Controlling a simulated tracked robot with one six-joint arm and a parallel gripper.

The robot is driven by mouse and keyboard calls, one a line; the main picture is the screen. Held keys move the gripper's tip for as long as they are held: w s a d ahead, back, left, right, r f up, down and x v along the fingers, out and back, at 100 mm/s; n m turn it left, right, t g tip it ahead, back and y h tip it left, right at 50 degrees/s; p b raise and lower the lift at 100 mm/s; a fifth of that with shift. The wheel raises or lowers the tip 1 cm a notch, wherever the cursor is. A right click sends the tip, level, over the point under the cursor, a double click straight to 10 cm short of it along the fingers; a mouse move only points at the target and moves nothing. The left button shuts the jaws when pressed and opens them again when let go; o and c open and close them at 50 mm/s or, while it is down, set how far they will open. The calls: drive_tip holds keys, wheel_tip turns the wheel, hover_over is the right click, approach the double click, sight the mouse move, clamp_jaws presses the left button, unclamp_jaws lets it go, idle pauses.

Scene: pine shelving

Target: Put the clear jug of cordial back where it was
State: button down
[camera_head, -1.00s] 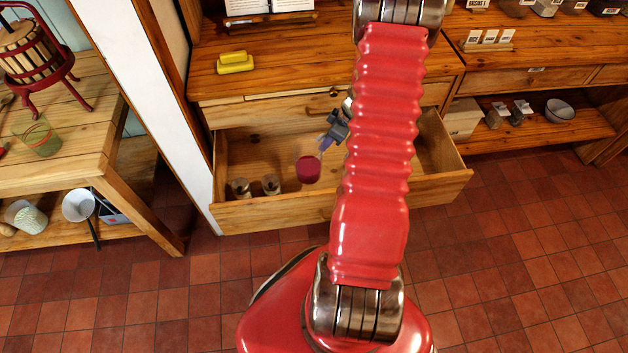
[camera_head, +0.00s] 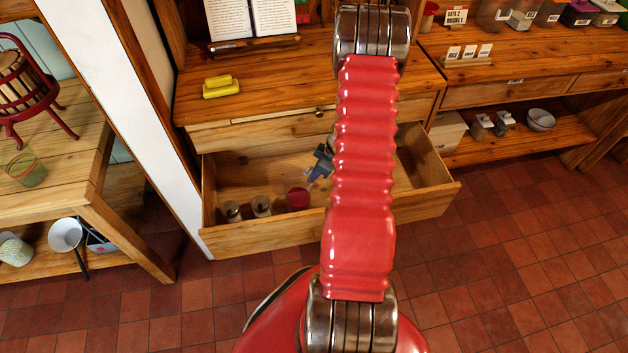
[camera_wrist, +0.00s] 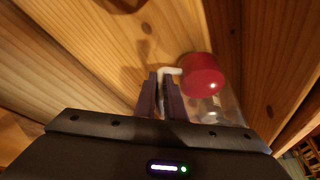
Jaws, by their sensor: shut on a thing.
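The clear jug of cordial (camera_head: 298,198), with deep red liquid in it, is inside the open drawer (camera_head: 330,232), right of two small jars. My gripper (camera_head: 314,175) reaches into the drawer from the right, partly behind my red arm. In the wrist view the jug (camera_wrist: 203,76) is just right of my gripper (camera_wrist: 164,85). The dark fingers are shut on its pale handle (camera_wrist: 170,71). I cannot tell whether the jug's base touches the drawer floor.
Two small jars (camera_head: 261,206) and (camera_head: 231,211) stand close to the jug's left, near the drawer front. The drawer floor behind them looks bare. A yellow butter-like block (camera_head: 221,88) and an open book (camera_head: 252,18) are on the counter above.

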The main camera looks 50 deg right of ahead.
drive_tip(key=shift+f, duration=1.55)
drive_tip(key=c, duration=1.8)
unclamp_jaws()
drive_tip(key=shift+f, duration=0.1)
drive_tip(key=shift+c, duration=0.2)
drive_tip(key=v, duration=1.2)
